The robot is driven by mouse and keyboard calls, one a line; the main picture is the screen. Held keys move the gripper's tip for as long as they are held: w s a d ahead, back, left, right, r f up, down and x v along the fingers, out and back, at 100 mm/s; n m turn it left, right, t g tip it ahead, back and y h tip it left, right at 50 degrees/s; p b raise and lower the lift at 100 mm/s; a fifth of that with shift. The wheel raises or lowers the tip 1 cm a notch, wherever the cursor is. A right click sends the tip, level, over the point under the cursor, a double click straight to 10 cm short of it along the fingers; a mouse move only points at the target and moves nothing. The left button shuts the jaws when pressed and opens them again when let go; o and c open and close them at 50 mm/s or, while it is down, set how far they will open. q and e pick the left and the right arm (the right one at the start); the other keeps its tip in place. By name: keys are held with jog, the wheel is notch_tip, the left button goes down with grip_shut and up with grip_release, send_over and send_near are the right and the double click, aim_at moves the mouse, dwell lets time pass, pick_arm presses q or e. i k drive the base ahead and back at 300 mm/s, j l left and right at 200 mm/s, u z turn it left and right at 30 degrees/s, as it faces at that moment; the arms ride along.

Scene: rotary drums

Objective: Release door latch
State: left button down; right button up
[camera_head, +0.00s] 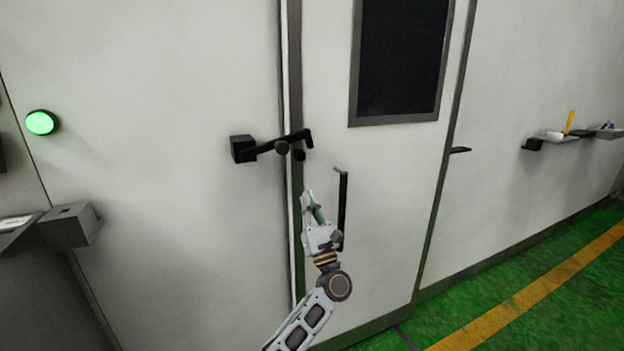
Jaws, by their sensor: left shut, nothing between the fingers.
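A black door latch (265,147) spans the gap between the wall panel and the white door (390,190). Its block is on the panel and its arm reaches right across the door's edge. My left gripper (308,197) is shut and empty, a little below the latch's right end and left of the black vertical door handle (343,205). I cannot tell whether the gripper touches the door. My arm hides the handle's lower end in part. My right gripper is not in view.
The door has a dark window (400,55). A lit green button (41,122) and a grey box (69,226) are at the left. A small shelf (556,137) with a yellow item is on the right wall. The green floor (560,290) with a yellow stripe looks clear.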

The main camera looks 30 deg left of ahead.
aim_at(281, 146)
jog(key=i+l+u, duration=0.15)
jog(key=l, duration=0.15)
jog(key=i+l+u, duration=0.15)
jog(key=l, duration=0.15)
jog(key=i+l+u, duration=0.15)
jog(key=l, duration=0.15)
jog(key=l+u, duration=0.15)
jog(key=l, duration=0.15)
